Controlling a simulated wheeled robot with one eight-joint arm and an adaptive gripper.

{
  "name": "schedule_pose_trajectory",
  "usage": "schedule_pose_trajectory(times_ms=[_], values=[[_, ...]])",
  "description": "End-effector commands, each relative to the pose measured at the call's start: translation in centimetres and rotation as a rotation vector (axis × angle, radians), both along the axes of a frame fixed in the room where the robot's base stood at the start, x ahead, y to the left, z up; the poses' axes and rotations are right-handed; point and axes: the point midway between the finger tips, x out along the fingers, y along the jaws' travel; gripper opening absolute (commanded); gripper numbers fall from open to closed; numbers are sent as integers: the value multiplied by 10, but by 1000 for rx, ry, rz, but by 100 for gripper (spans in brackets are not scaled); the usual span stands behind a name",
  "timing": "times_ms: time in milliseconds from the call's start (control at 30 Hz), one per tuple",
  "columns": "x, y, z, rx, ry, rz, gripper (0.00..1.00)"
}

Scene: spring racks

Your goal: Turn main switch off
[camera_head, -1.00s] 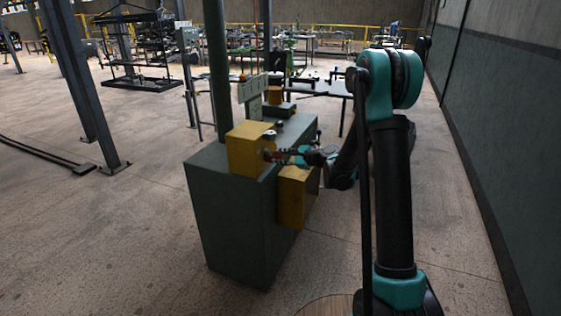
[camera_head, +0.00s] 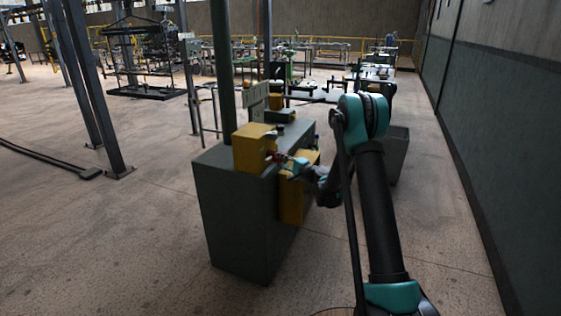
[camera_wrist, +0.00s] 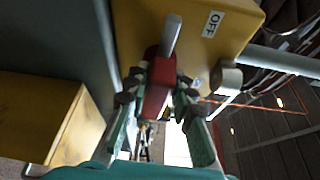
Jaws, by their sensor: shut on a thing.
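The main switch is a red handle (camera_wrist: 158,82) with a grey lever end (camera_wrist: 171,36) on a yellow box (camera_wrist: 135,25). An OFF label (camera_wrist: 212,24) is on the box, to the right of the lever end in the wrist view. In the head view the yellow box (camera_head: 252,148) sits on top of a dark green cabinet (camera_head: 238,215). My gripper (camera_wrist: 157,97) is shut on the red handle, with one dark fingertip on each side. In the head view my gripper (camera_head: 282,160) is at the box's right side; the handle is small there.
A second yellow box (camera_head: 292,200) is on the cabinet's side, below my gripper. A green post (camera_head: 222,70) rises behind the cabinet. A wall (camera_head: 485,140) runs along the right. Open floor (camera_head: 120,235) lies to the left.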

Motion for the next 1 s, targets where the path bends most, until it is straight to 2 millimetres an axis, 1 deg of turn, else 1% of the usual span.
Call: schedule_pose_trajectory(times_ms=[33, 300, 733, 767, 900, 1000], values=[[4, 6, 1, -3, -18, 3, 0], [4, 6, 0, -23, -75, 3, 0], [3, 6, 0, -25, -83, 4, 0], [3, 6, 0, -26, -82, 4, 26], [3, 6, -1, -27, -83, 5, 43], [2, 5, -1, -27, -82, 5, 45]])
